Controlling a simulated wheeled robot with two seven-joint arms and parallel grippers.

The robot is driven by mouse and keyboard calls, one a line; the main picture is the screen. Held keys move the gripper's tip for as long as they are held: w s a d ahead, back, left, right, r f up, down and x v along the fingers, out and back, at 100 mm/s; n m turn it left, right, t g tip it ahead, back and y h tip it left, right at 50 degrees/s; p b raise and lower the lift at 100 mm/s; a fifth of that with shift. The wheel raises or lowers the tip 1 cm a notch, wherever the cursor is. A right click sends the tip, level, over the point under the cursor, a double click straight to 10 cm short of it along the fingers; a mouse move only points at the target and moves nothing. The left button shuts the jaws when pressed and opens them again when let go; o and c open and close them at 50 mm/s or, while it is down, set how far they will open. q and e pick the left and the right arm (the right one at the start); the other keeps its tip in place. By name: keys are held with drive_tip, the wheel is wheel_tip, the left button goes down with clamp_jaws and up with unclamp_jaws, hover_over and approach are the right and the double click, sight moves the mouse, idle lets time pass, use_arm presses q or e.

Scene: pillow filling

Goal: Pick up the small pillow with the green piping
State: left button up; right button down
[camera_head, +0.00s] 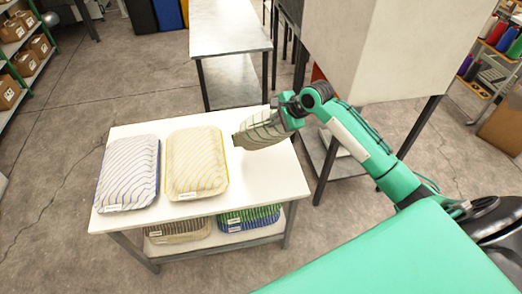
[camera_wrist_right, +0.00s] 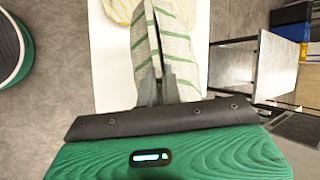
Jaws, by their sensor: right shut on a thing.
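A small pale pillow with green stripes (camera_head: 262,132) hangs from my right gripper (camera_head: 288,112) above the right end of the white table (camera_head: 265,180). In the right wrist view the pillow (camera_wrist_right: 180,50) is pinched at one edge between the two fingers (camera_wrist_right: 158,92), with a dark seam line running away from me along it. The colour of its piping is hard to tell. The gripper is shut on it. In the head view the pillow is tilted, and I cannot tell whether its low end touches the table. My left gripper is not in view.
A yellow-striped pillow (camera_head: 196,162) and a grey-striped pillow with blue edging (camera_head: 128,172) lie on the table. Below, a shelf holds a brown-striped pillow (camera_head: 178,230) and a green-and-blue one (camera_head: 249,218). A large pale box-like unit (camera_head: 385,45) stands close behind my right arm.

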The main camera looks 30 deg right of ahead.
wheel_tip(320, 180, up, 3)
drive_tip(key=shift+f+g, duration=0.1)
drive_tip(key=shift+g, duration=0.2)
wheel_tip(320, 180, up, 6)
drive_tip(key=g, duration=0.1)
drive_tip(key=m+g, duration=0.1)
drive_tip(key=g, duration=0.1)
drive_tip(key=shift+w+r+y, duration=0.1)
drive_tip(key=shift+r+y, duration=0.1)
drive_tip(key=shift+y, duration=0.2)
drive_tip(key=shift+d, duration=0.1)
